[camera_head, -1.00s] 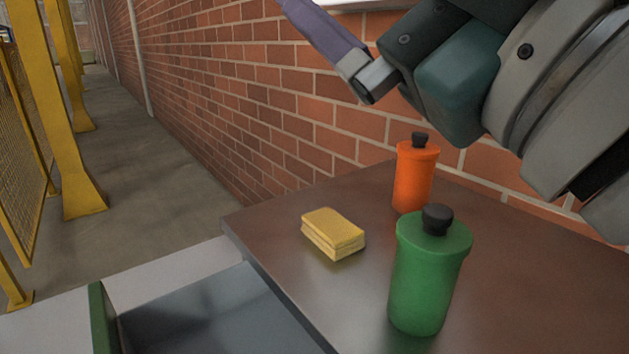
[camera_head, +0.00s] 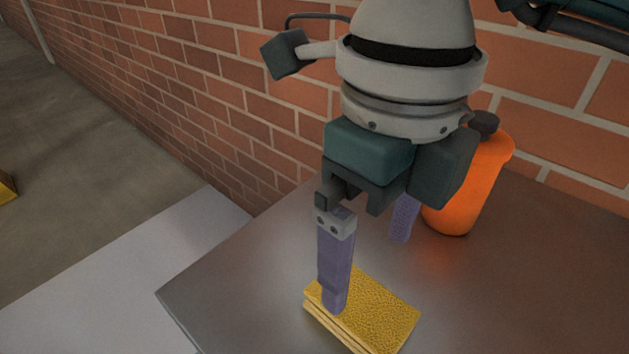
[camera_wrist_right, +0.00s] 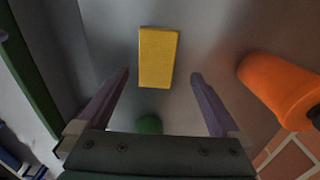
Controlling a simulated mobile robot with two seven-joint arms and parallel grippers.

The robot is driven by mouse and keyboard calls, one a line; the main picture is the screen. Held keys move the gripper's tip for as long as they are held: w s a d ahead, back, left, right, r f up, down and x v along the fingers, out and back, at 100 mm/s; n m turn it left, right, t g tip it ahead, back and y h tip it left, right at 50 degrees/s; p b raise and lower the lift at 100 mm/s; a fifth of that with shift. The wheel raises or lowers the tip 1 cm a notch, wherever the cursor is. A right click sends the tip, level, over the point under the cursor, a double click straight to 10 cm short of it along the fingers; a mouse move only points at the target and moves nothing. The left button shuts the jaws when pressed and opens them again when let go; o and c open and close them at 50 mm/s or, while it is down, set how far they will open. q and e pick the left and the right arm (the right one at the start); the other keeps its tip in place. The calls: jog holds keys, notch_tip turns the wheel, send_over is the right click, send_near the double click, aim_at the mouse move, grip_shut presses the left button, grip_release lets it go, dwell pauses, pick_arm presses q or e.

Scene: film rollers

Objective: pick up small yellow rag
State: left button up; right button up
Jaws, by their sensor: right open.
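The small yellow rag (camera_head: 378,308) is a folded, textured stack lying on the brown table at the bottom of the head view. My right gripper (camera_head: 368,275) points down over it with its two purple fingers spread. One finger overlaps the rag's left part in the picture; the other shows behind, nearer the orange bottle. In the right wrist view the rag (camera_wrist_right: 158,57) lies just ahead of the open fingers (camera_wrist_right: 160,75), lined up with the gap between them. Nothing is held. I cannot tell the exact height above the rag. My left gripper is not in view.
An orange bottle (camera_head: 468,185) with a dark cap stands close to the right of the gripper. A brick wall (camera_head: 225,75) runs behind the brown table (camera_head: 235,270). A round green thing (camera_wrist_right: 149,124) shows near the gripper's palm in the wrist view.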

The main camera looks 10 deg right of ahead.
aim_at(370, 306)
jog(key=f, duration=0.2)
jog(key=s+f, duration=0.1)
jog(key=f, duration=0.3)
jog(key=shift+s+d+f, duration=0.15)
jog(key=shift+d+f, duration=0.1)
jog(key=shift+f, duration=0.55)
jog(key=c, duration=1.2)
jog(key=shift+r, duration=0.15)
